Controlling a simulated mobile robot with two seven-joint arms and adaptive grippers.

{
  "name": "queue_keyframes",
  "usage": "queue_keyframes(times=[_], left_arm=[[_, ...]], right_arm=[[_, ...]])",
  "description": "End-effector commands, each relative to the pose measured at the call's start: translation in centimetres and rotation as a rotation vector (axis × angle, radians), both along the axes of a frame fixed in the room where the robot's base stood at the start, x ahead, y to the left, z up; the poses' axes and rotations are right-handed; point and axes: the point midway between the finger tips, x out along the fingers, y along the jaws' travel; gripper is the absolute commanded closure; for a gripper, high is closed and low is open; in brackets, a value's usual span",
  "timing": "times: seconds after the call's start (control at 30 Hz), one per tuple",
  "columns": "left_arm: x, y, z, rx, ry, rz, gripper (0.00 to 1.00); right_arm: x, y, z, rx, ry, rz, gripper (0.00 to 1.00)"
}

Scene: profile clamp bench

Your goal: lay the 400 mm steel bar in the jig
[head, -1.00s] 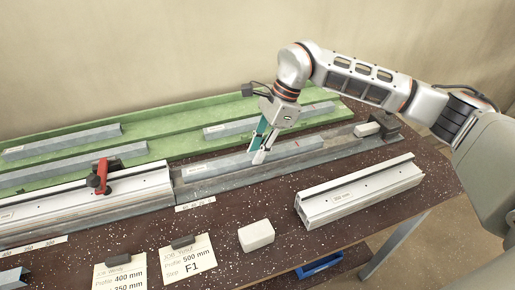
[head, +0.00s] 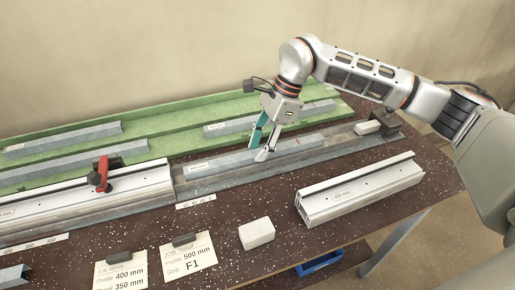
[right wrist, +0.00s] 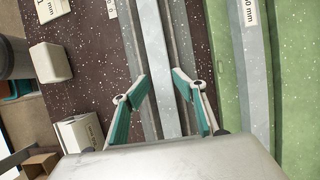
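A long grey steel bar (head: 222,160) lies lengthwise in the grey channel of the jig (head: 350,148). A small label is near its left end and a red mark toward its right end. The bar (right wrist: 158,45) also shows in the right wrist view, running between my fingers. My right gripper (head: 264,150) is over the bar's middle. In the right wrist view its teal-padded fingers (right wrist: 160,78) are spread, one on each side of the bar, with gaps visible. I cannot read the bar's length. My left gripper is not in view.
A green tray (head: 150,130) behind holds several grey bars. A white profile with a red clamp (head: 102,174) lies left of the jig, a white profile (head: 360,188) in front. A pale block (head: 257,233) and job cards (head: 188,256) lie in front. Another block (head: 367,127) sits at the jig's right end.

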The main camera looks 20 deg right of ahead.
Motion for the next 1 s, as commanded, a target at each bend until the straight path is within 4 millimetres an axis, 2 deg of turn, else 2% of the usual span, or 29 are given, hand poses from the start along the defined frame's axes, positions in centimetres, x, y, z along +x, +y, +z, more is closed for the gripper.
queue_keyframes(times=[0.03,0.3,0.5,0.7,1.0], left_arm=[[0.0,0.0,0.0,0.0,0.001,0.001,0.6],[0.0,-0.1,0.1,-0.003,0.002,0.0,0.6],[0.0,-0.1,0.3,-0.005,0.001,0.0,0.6],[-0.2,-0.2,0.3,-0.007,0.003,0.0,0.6],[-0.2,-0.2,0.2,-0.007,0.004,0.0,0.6]], right_arm=[[0.3,-0.5,1.2,0.0,-0.009,-0.004,0.63],[0.4,-2.7,6.8,0.002,-0.014,-0.003,0.63],[0.4,-3.8,9.8,0.003,-0.013,-0.001,0.63],[0.4,-4.3,11.0,0.004,-0.009,-0.001,0.63],[0.4,-4.4,11.1,0.004,-0.01,0.0,0.63]])
